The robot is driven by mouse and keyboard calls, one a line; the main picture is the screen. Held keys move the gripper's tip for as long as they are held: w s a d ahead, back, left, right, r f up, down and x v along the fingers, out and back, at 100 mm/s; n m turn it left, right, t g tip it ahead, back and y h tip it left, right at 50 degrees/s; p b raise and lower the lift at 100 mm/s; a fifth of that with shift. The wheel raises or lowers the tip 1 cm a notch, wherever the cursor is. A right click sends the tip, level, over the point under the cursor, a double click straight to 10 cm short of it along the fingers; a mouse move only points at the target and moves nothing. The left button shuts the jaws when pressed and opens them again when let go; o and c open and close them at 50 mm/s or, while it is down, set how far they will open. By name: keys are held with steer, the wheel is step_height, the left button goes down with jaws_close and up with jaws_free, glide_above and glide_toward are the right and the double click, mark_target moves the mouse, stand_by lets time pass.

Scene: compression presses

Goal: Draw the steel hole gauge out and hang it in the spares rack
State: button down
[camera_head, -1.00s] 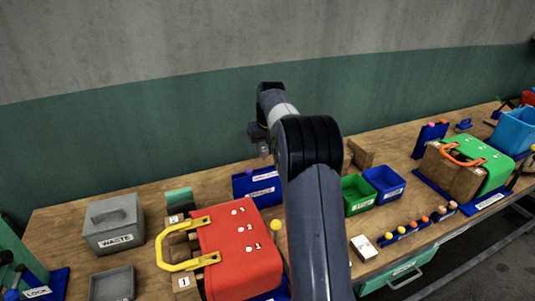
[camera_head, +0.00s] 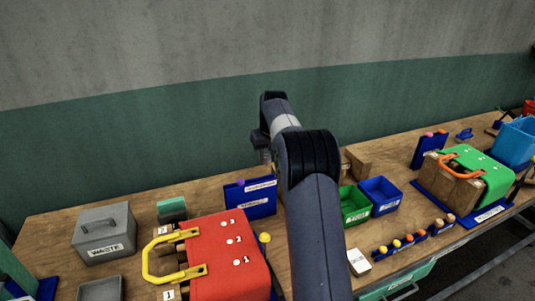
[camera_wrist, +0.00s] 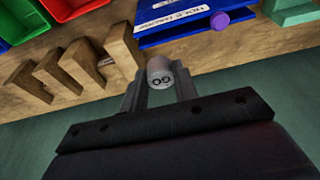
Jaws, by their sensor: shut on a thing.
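My gripper (camera_wrist: 160,92) is shut on a grey, round-ended piece, the steel hole gauge (camera_wrist: 160,71), with dark marks on its end face. In the head view my gripper (camera_head: 265,155) is partly hidden by my arm, and the gauge cannot be made out clearly. A blue labelled rack (camera_head: 262,208) stands on the bench below and slightly left of my gripper. In the wrist view this rack (camera_wrist: 165,39) lies beyond the gauge, apart from it, with a purple knob (camera_wrist: 219,21). Which rack is for spares cannot be read.
Wooden blocks (camera_head: 358,161) stand right of my gripper. Green (camera_head: 355,217) and blue (camera_head: 385,208) bins are beside my arm. The red press (camera_head: 225,265) with a yellow handle is front left; a grey waste box (camera_head: 102,240) is farther left. The air above the bench is clear.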

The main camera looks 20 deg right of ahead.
steer(key=s+b+x, duration=0.1)
steer(key=b+x, duration=0.1)
steer(key=x, duration=0.4)
steer(key=shift+s+f+b, duration=0.25)
steer(key=shift+f+b, duration=0.1)
stand_by(0.5)
steer(key=c, duration=1)
jaws_free()
steer(key=shift+c, duration=0.2)
steer(key=b+v, duration=0.1)
steer(key=v, duration=1)
steer(key=shift+f, duration=0.2)
steer(key=p, duration=0.2)
glide_above(268, 179)
steer(key=shift+s+x, duration=0.2)
steer(key=shift+x, duration=0.95)
steer(key=shift+s+x, duration=0.25)
steer(key=shift+x, duration=0.85)
steer(key=shift+s+x, duration=0.2)
steer(key=shift+x, duration=0.95)
